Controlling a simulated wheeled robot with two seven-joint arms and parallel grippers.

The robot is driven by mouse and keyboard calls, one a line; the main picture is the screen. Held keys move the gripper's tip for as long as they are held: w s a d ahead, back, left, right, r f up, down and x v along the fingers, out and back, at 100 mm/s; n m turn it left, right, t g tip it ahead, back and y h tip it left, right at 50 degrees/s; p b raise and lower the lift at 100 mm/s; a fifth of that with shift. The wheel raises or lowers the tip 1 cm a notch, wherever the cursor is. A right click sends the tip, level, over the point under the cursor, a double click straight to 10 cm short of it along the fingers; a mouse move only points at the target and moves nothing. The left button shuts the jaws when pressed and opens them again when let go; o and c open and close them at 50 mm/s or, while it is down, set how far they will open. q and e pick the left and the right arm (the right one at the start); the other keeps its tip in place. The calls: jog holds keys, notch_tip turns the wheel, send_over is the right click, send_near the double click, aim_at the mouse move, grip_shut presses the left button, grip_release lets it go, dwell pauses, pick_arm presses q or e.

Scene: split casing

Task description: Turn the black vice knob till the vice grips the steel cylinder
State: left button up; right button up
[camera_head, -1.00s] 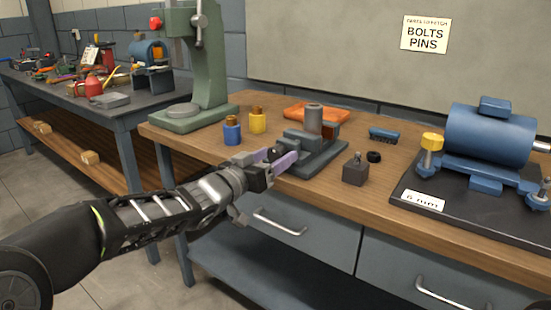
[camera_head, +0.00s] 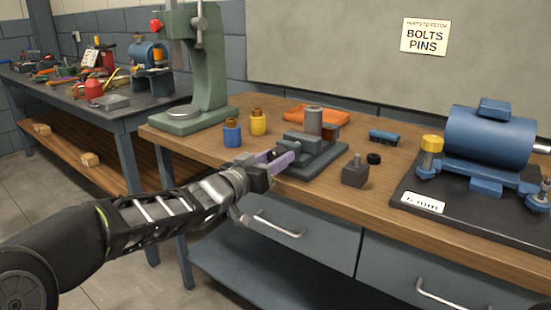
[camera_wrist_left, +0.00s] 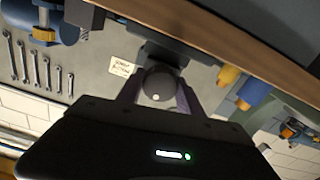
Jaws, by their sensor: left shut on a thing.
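From this angle I cannot tell whether the jaws touch the cylinder. The black vice knob (camera_wrist_left: 160,84) shows in the left wrist view as a dark round end with a light dot. My left gripper (camera_head: 279,159) is at the front of the vice, its purple fingers on either side of the knob and shut on it. The fingers also show in the left wrist view (camera_wrist_left: 158,95). My right gripper is not in view.
A blue bottle (camera_head: 232,133) and a yellow bottle (camera_head: 258,122) stand left of the vice. An orange tray (camera_head: 309,113) lies behind it. A dark block (camera_head: 355,172) and a blue motor (camera_head: 488,135) are to the right. A green press (camera_head: 205,70) stands at back left.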

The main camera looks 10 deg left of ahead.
pick_arm(q)
jog(key=shift+c, duration=0.9)
